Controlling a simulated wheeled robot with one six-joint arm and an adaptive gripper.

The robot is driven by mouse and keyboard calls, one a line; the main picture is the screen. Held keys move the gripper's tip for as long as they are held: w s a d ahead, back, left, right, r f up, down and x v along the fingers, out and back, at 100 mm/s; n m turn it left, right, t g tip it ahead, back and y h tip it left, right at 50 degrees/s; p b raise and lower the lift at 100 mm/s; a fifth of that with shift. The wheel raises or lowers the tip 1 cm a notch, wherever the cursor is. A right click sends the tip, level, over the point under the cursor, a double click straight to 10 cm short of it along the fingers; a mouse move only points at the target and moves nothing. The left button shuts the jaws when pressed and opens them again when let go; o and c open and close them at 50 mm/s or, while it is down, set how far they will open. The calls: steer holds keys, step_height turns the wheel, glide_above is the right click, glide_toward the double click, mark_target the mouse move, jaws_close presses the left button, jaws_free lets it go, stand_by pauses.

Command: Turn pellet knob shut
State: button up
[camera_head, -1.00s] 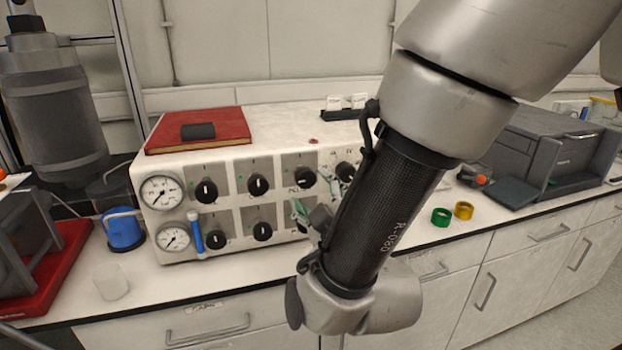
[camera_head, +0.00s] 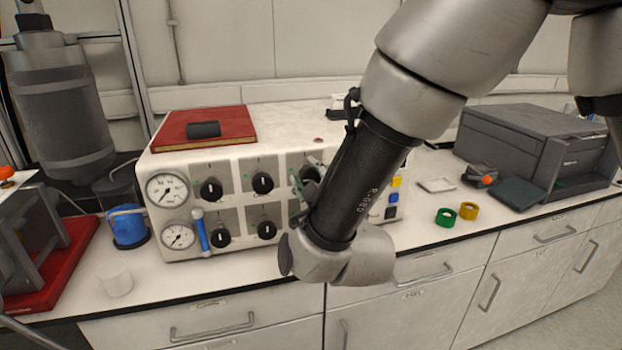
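The white control box (camera_head: 280,155) on the bench carries two rows of black knobs on grey plates, each with a pointer mark. Upper knobs show at the left (camera_head: 210,188), middle (camera_head: 262,183) and right (camera_head: 310,174); lower ones show at the left (camera_head: 220,238) and middle (camera_head: 266,230). The knob labels are too small to read now, so I cannot tell which is the pellet knob. My gripper (camera_head: 302,187) is at the upper right knob, mostly hidden behind my wrist. Only greenish finger parts show; whether they touch the knob is unclear. Any knobs farther right are covered.
A red book (camera_head: 220,122) lies on top. Green (camera_head: 446,217) and yellow (camera_head: 468,211) rings lie to the right.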

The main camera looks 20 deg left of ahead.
steer(key=shift+c, duration=0.4)
steer(key=shift+m, duration=0.3)
steer(key=m, duration=0.3)
steer(key=shift+m, duration=0.4)
steer(key=m, duration=0.4)
steer(key=shift+m, duration=0.3)
steer(key=m, duration=0.4)
steer(key=shift+d+m, duration=0.1)
steer(key=shift+m, duration=2.4)
